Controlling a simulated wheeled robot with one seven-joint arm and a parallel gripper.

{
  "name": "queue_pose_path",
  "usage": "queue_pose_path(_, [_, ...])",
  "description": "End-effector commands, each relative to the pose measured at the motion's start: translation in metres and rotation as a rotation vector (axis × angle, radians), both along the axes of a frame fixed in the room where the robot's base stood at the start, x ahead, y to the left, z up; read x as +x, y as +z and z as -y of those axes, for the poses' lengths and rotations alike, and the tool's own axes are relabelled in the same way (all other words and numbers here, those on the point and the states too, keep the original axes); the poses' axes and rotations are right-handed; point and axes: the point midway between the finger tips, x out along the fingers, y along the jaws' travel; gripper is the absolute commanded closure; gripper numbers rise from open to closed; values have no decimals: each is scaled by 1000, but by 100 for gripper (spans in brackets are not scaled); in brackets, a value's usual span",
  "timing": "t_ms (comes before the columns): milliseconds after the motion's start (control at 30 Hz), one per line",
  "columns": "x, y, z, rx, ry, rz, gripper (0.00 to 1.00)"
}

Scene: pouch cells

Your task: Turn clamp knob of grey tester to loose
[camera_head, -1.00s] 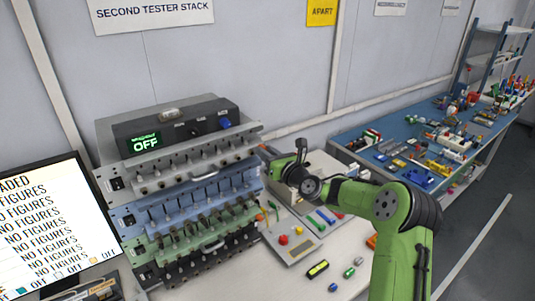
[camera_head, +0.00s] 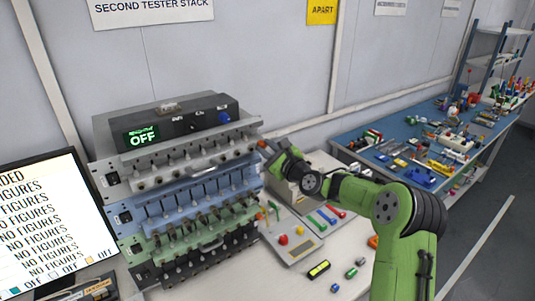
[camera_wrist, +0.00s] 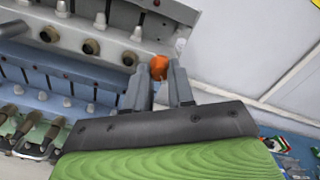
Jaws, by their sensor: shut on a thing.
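The grey tester (camera_head: 195,160) is the top drawer-like unit with a row of clamps in the stack, under a black box with a green OFF display (camera_head: 142,137). Its orange clamp knob (camera_wrist: 158,67) is at the right end of its front, with a small orange patch (camera_head: 262,143) showing in the head view. My gripper (camera_wrist: 160,72) is shut on the knob, with one grey finger on each side of it. The gripper (camera_head: 268,148) also shows at the tester's right end in the head view. How far the knob is turned cannot be told.
A blue tester (camera_head: 190,205) and a green tester (camera_head: 165,242) lie below the grey one. A panel with coloured buttons (camera_head: 290,248) sits on the white bench to the right. A monitor (camera_head: 50,230) stands at the left. A blue table (camera_head: 380,165) holds many small parts.

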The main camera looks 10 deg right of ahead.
Motion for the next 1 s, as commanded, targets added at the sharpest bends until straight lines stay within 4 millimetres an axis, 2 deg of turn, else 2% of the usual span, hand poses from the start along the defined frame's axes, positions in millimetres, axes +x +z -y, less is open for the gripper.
queue_pose_path(1000, [0,-4,-1,-893,2,371,100])
